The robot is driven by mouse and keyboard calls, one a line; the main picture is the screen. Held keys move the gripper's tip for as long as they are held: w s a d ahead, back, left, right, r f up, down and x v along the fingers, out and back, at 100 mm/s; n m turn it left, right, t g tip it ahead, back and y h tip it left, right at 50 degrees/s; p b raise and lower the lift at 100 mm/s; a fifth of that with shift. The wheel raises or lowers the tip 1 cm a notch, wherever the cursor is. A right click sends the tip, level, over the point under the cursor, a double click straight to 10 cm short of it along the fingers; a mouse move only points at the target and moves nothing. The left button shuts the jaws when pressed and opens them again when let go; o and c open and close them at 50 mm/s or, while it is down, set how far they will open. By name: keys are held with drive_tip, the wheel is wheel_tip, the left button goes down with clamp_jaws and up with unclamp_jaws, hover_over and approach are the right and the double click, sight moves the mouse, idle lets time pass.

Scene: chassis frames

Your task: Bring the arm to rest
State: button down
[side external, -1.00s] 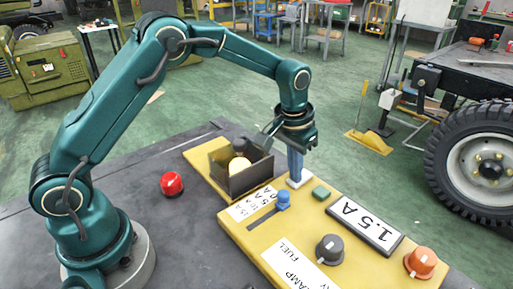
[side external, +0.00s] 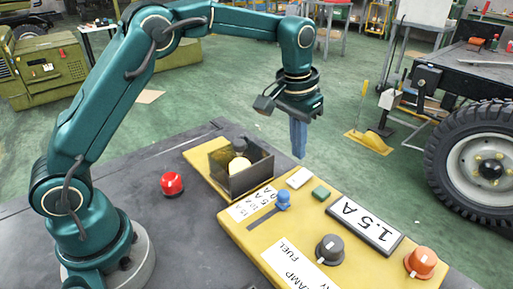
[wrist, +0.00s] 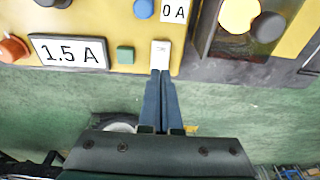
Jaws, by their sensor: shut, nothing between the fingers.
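My gripper (side external: 299,157) hangs with its blue fingers pointing down, above and just beyond the far edge of the yellow panel (side external: 236,218). The fingers are together with nothing between them. In the wrist view my gripper (wrist: 160,72) shows its two blue fingers side by side, their tips overlapping the near end of a white switch (wrist: 160,55) in the picture. In the side external view the white switch (side external: 299,178) sits on the panel below the fingertips, apart from them.
A dark open box (side external: 262,172) holding round parts stands left of the switch. A green button (side external: 321,193), blue knob (side external: 283,201), grey knob (side external: 329,249), orange knob (side external: 420,262) and 1.5 A sign (side external: 364,225) are on the panel. A red button (side external: 171,184) is on the dark table.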

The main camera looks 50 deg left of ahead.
drive_tip(key=shift+r, duration=0.3)
drive_tip(key=s+a+r+t, duration=0.2)
drive_tip(key=s+r+t, duration=0.1)
drive_tip(key=s+r, duration=0.65)
drive_tip(key=s+a+f, duration=0.1)
drive_tip(key=s+f, duration=0.4)
drive_tip(key=s, duration=0.7)
drive_tip(key=shift+s+t, duration=0.2)
drive_tip(key=shift+t, duration=0.2)
